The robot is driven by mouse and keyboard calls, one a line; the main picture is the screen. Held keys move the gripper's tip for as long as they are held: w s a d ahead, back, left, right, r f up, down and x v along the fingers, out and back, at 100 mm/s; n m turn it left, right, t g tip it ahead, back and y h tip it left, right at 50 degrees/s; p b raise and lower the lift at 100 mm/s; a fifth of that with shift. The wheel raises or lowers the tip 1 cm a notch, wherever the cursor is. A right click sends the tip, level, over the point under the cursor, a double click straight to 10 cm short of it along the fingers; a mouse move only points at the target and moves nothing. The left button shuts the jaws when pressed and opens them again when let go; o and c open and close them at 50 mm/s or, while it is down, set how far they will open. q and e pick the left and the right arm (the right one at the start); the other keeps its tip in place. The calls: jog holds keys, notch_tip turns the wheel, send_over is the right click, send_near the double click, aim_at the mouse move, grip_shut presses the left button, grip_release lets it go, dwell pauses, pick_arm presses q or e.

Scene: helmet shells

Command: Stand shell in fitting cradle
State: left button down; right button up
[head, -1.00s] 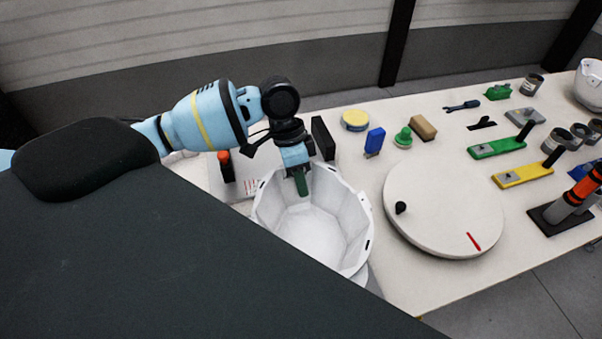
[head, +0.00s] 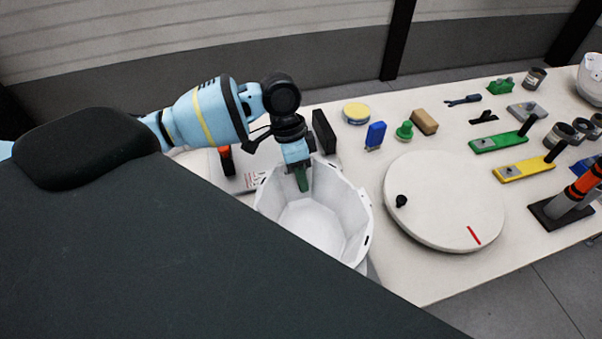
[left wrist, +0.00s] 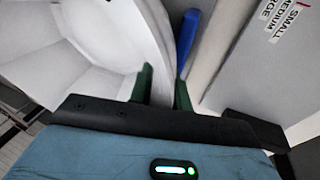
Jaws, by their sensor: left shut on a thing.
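The white helmet shell (head: 318,222) stands at the table's near left edge with its open, faceted inside facing up toward me. It also fills the left of the left wrist view (left wrist: 95,45). My left gripper (head: 302,180) is shut on the shell's far rim, its green fingers on both sides of the wall; they also show in the left wrist view (left wrist: 162,88). I cannot make out the fitting cradle for certain. What lies beneath the shell is hidden, so I cannot tell whether it rests or hangs. My right gripper is not in view.
A pale plate marked SMALL, MEDIUM, LARGE (left wrist: 260,70) lies beside the shell. A narrow blue piece (left wrist: 187,38) rises beyond the fingers. A round white turntable (head: 445,200) stands to the right. A black upright block (head: 324,131) is behind. A dark surface (head: 180,250) covers the near left.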

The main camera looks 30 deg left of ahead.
pick_arm(q)
jog(key=shift+f, duration=0.55)
jog(key=c, duration=1.2)
grip_release()
jog(key=shift+c, duration=0.2)
jog(key=shift+f, duration=0.1)
jog(key=v, duration=0.7)
jog(key=shift+r, duration=0.45)
